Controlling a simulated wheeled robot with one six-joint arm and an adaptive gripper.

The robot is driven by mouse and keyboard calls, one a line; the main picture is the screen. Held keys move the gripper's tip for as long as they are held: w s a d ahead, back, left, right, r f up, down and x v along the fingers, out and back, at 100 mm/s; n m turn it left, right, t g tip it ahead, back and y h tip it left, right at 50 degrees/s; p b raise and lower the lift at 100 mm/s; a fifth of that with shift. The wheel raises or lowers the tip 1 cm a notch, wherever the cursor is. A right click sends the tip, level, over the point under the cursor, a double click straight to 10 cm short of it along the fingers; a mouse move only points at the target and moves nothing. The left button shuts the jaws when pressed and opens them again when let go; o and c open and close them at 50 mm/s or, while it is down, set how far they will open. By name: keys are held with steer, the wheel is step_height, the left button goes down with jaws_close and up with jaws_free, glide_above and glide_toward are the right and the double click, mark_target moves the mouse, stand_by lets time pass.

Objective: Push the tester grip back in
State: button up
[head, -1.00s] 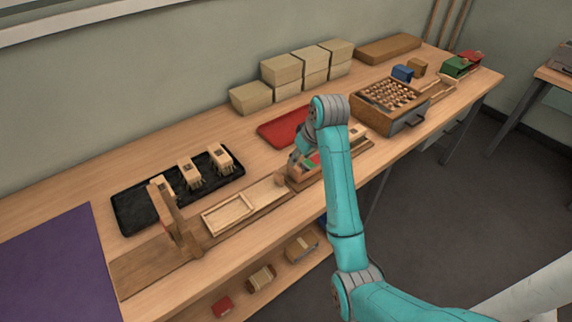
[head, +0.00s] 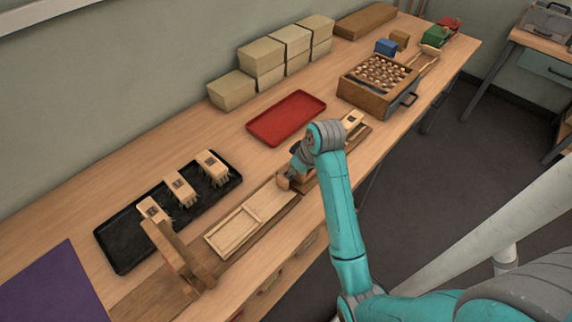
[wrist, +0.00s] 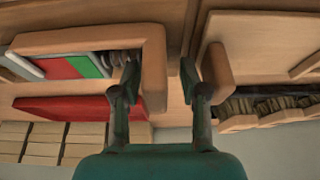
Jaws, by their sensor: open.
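The tester is a wooden box in the wrist view, with an end wall (wrist: 154,72), a white, red and green scale (wrist: 62,67) and a grey coiled spring at its end. The tester grip appears to be the orange-brown wooden block (wrist: 218,66), standing apart from the end wall. My gripper (wrist: 160,75) is open. Its left finger overlaps the spring end and its right finger is in the gap beside the block; contact is unclear. In the head view my gripper (head: 294,173) is low at the tester's left end, and my arm hides most of the tester.
A red tray (head: 285,118) lies behind the tester. A framed wooden board (head: 232,232) and an upright wooden post (head: 170,248) stand to the left, before a black tray (head: 120,258) of brush blocks. A crate (head: 350,92) of round pieces is at right.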

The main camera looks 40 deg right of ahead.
steer(key=shift+w+f, duration=0.1)
steer(key=shift+f, duration=0.15)
jaws_close()
steer(key=shift+d, duration=0.1)
